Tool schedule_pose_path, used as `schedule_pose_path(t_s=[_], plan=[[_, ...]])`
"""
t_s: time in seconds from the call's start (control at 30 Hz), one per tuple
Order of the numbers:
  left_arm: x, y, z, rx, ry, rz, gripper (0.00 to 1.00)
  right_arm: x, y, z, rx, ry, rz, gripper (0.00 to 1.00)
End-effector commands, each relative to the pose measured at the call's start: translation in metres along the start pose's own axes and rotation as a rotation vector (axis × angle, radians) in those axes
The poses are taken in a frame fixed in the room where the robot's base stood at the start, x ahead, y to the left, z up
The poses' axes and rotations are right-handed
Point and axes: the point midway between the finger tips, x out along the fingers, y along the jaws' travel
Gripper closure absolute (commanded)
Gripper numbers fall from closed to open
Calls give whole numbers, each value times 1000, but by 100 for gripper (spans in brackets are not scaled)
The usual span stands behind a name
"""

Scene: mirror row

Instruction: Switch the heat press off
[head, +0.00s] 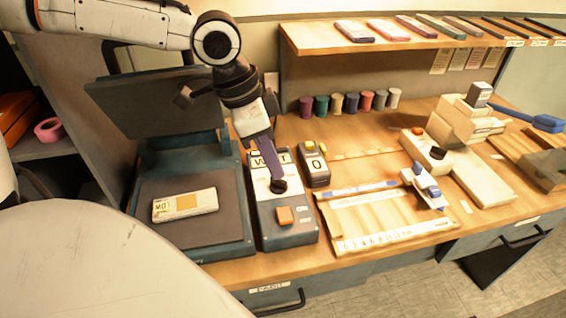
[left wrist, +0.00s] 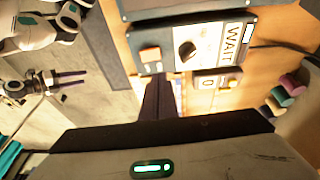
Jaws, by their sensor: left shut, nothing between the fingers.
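The heat press (head: 233,232) stands at the left with its upper platen (head: 160,100) raised. Its grey control box (head: 290,237), to the right of the lower platen, has a WAIT label, a black knob (head: 279,186) and an orange button (head: 285,215). In the left wrist view the knob (left wrist: 188,49) and orange button (left wrist: 150,55) show on the box. My left gripper (head: 275,172) is shut and empty, its fingers reaching down over the box close to the knob; contact cannot be told. In the left wrist view a dark gripper (left wrist: 72,86), seemingly my right one, is small at the left.
A labelled block (head: 185,205) lies on the lower platen. A small grey counter (head: 314,165) showing 0 stands right of the box. Beyond are a wooden board (head: 385,215), several thread spools (head: 351,103) and a shelf (head: 300,40). Clear bench lies behind the board.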

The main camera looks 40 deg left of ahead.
Motion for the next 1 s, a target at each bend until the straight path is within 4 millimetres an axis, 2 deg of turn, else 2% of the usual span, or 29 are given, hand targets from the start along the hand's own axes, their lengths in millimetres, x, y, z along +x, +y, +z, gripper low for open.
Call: schedule_pose_path(t_s=[0.03,0.1,0.3,1.0], plan=[[-14,-2,-2,0,8,-2,100,-3,-1,-3,0,0,-1,48],[-27,-3,-2,0,7,-2,100,-4,-2,-5,0,0,-3,48],[-49,-6,-1,0,3,-1,100,-7,-4,-8,-1,1,-5,48],[-53,-6,0,1,-1,0,100,-7,-5,-9,-2,0,-7,48]])
